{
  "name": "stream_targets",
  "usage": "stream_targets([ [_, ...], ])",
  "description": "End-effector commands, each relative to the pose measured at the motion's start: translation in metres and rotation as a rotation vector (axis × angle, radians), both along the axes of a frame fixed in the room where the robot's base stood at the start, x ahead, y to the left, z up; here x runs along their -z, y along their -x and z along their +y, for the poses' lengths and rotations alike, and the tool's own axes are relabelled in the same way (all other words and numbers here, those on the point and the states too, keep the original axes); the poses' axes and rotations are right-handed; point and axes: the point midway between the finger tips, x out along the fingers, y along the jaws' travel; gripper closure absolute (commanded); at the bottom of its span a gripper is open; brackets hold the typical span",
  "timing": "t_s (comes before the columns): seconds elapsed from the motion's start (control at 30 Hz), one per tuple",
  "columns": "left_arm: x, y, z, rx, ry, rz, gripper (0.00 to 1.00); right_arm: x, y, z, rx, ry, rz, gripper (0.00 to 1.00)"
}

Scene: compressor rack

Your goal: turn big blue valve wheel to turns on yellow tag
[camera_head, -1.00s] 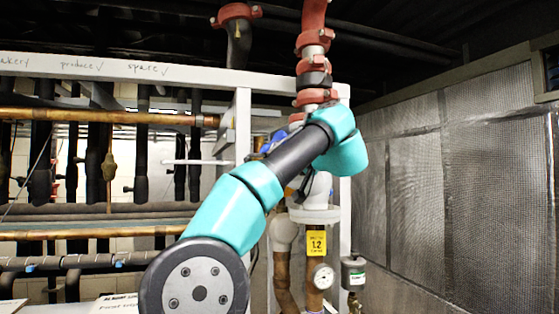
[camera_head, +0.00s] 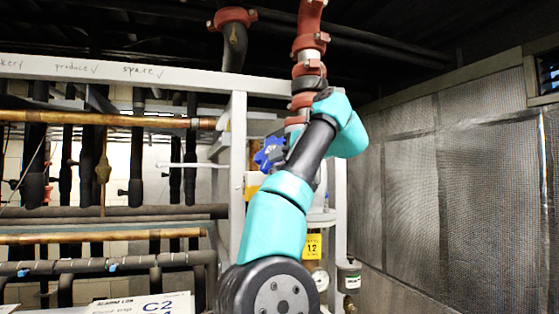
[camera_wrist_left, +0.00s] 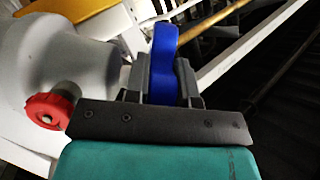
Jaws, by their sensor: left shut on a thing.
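The big blue valve wheel (camera_head: 267,155) shows only in part, to the left of my left arm's wrist in the head view. The rest is hidden behind the arm. In the left wrist view, my left gripper (camera_wrist_left: 163,85) is shut on a blue part of the wheel (camera_wrist_left: 164,42), which stands up between its dark fingers. My right gripper is in neither view.
A red knob (camera_wrist_left: 48,110) sits left of the gripper beside a pale rounded body. A gauge (camera_head: 319,280) hangs below the tag. A white frame post (camera_head: 237,170) stands left of my arm. A mesh wall (camera_head: 455,200) is at right.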

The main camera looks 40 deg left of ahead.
Motion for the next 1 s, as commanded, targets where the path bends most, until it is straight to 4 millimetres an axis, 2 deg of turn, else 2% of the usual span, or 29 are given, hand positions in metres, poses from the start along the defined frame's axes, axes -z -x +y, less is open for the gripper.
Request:
stream_targets([
  [0.67,-0.0011,-0.0003,0.0002,-0.015,0.021,-0.001,1.00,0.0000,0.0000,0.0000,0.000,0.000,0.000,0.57],
  [0.7,-0.0011,-0.0003,0.0002,-0.015,0.021,-0.001,0.76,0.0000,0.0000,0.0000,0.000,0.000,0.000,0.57],
  [0.93,-0.0011,-0.0003,-0.0001,-0.015,0.021,-0.001,0.54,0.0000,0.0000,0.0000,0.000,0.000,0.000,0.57],
  [1.0,-0.0010,-0.0003,-0.0001,-0.015,0.021,-0.001,0.51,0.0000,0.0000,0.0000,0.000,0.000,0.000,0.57],
])
